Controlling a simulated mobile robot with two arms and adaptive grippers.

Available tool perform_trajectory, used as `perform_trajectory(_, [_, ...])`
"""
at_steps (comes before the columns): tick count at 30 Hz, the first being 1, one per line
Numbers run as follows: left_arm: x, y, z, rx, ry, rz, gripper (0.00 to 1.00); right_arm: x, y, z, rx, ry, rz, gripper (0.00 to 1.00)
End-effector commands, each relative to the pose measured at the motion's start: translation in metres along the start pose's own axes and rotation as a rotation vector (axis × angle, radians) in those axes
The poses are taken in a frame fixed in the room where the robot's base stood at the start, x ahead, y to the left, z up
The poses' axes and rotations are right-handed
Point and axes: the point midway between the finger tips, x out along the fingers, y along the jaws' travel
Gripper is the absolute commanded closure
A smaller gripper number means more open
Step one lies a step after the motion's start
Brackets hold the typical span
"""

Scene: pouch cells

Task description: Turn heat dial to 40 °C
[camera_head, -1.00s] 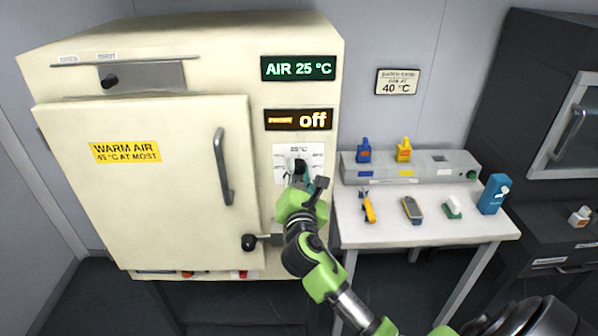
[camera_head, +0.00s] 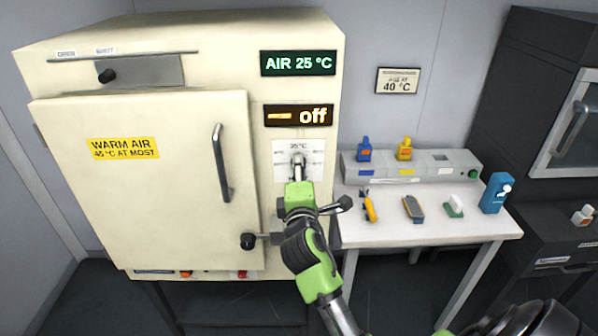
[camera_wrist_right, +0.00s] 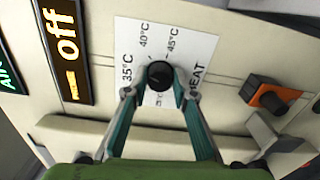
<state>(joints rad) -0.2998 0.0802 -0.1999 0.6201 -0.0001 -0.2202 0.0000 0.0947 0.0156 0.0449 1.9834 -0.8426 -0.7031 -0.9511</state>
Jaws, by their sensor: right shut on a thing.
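The heat dial (camera_wrist_right: 160,75) is a small black knob on a white scale plate (camera_wrist_right: 185,45) marked 35 °C, 40 °C, 45 °C and HEAT. In the head view the plate (camera_head: 313,170) sits on the cream oven's front, below the display (camera_head: 300,116), which reads "off". My right gripper (camera_wrist_right: 161,93) is shut on the dial, one teal finger at each side. In the head view my right gripper (camera_head: 298,160) covers the dial and part of the plate. I cannot tell which mark the dial points at. My left gripper is not in view.
The closed oven door with its handle (camera_head: 222,165) is left of the dial. A green readout (camera_head: 298,64) shows AIR 25 °C. A black latch knob (camera_head: 248,241) is below left of my gripper. The white bench (camera_head: 420,235) with tools stands at right.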

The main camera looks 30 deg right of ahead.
Motion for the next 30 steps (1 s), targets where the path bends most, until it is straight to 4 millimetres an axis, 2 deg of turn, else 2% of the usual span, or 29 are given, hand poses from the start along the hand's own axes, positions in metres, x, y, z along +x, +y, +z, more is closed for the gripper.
perform_trajectory(6, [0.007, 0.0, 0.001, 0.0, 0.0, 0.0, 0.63, 0.0, -0.002, 0.0, 0.197, -0.001, -0.003, 0.97])
perform_trajectory(15, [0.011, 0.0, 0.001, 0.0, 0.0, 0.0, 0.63, 0.0, -0.002, 0.0, 0.395, -0.001, -0.003, 0.97])
perform_trajectory(30, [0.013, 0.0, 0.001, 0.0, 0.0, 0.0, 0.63, 0.0, -0.002, 0.0, 0.503, -0.001, -0.004, 0.97])
